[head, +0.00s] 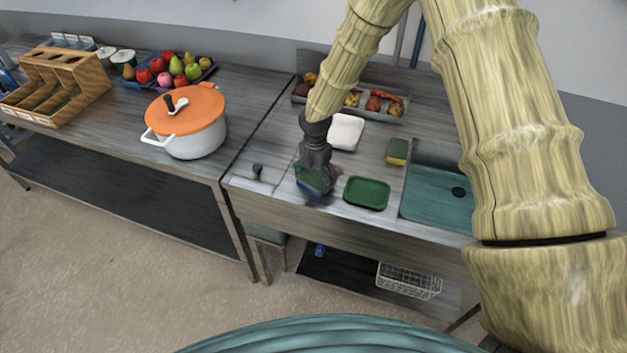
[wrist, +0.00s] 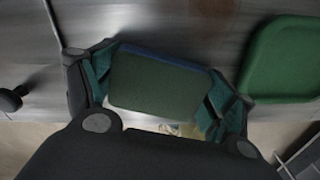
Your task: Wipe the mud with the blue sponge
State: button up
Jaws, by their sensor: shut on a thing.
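My gripper (head: 314,160) is low over the front edge of the steel counter, left of the green tray. It is shut on the blue sponge (wrist: 160,80), which shows a dark green face and a blue edge between the two fingers. The sponge also shows below the gripper in the head view (head: 312,181). I cannot tell whether it touches the counter. A faint brownish smear (wrist: 205,14), possibly the mud, lies on the counter beyond the sponge in the wrist view. I cannot make out mud in the head view.
A green tray (head: 367,193) lies close right of my gripper. A yellow-green sponge (head: 397,151) lies by the teal sink (head: 428,190). A white dish (head: 346,131) is behind. A small dark knob-like object (head: 257,170) stands left. A white pot (head: 190,140) with an orange lid stands farther left.

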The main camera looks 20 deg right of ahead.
jog(key=shift+w+d, duration=0.65)
jog(key=shift+w, duration=0.25)
jog(key=shift+w+d, duration=0.6)
jog(key=shift+w, duration=0.35)
jog(key=shift+w+d, duration=0.65)
jog(key=shift+w, duration=0.25)
jog(key=shift+w+d, duration=0.6)
jog(key=shift+w, duration=0.3)
jog(key=shift+w+d, duration=0.55)
jog(key=shift+w, duration=0.35)
jog(key=shift+r, duration=0.15)
jog(key=shift+r+p, duration=1.55)
jog(key=shift+r, duration=1.4)
jog(key=shift+r, duration=0.1)
jog(key=shift+r+p, duration=0.8)
jog(key=shift+r, duration=0.55)
